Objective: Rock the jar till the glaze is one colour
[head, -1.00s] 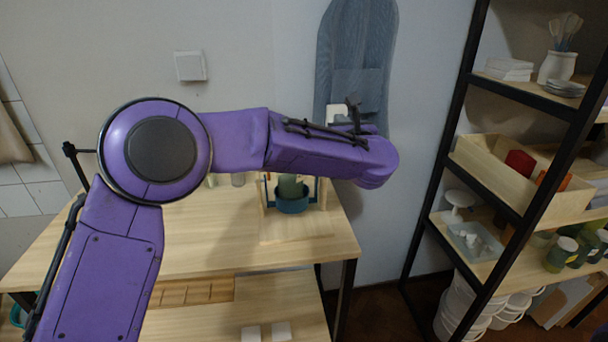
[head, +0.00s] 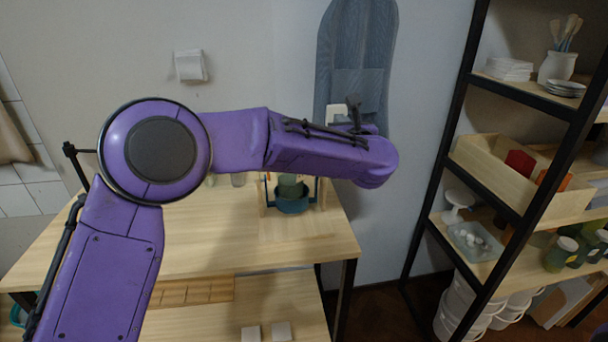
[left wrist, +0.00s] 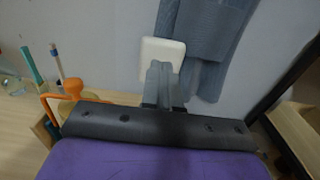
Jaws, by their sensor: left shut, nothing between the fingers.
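A green jar (head: 290,187) sits in a teal bowl-shaped holder (head: 292,202) on the wooden table. My left forearm covers the space above it, so the jar's top is hidden and its glaze colour cannot be seen. My left gripper (left wrist: 163,82) is shut and empty, pointing at a white block (left wrist: 162,52) by the wall; I cannot tell whether they touch. In the head view the gripper is mostly hidden behind my forearm. An orange bent handle (left wrist: 73,87) is left of the gripper in the left wrist view. My right gripper is not in view.
The wooden table (head: 200,235) is clear in front of the holder. A blue-grey apron (head: 355,60) hangs on the wall behind my arm. A black-framed shelf (head: 448,150) with trays and jars stands at the right. Upright tools (left wrist: 32,65) stand at the left.

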